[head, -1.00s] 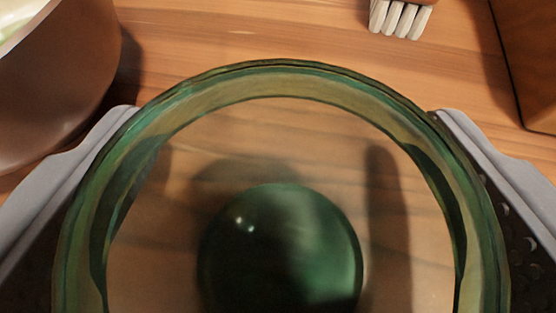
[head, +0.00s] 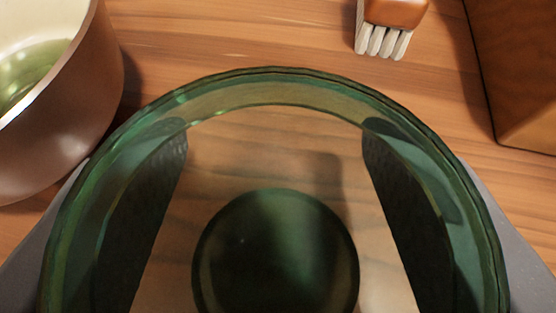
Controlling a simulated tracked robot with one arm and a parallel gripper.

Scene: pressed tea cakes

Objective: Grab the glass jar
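The green glass jar (head: 275,86) fills the lower middle of the view, seen from above through its wide round mouth. Its darker round base (head: 275,255) shows inside, and its near side is cut off by the bottom edge. My gripper (head: 275,128) has one finger on each side of the jar. The dark finger pads show through the glass, inside the rim's outline, and appear closed against the jar's walls. The exact contact is blurred by the glass.
A brown pot (head: 70,130) with green contents stands close at the left. A brush with pale bristles (head: 383,40) lies at the top right of centre. A brown wooden box (head: 520,70) is at the upper right. Wooden table (head: 230,45) is bare between them.

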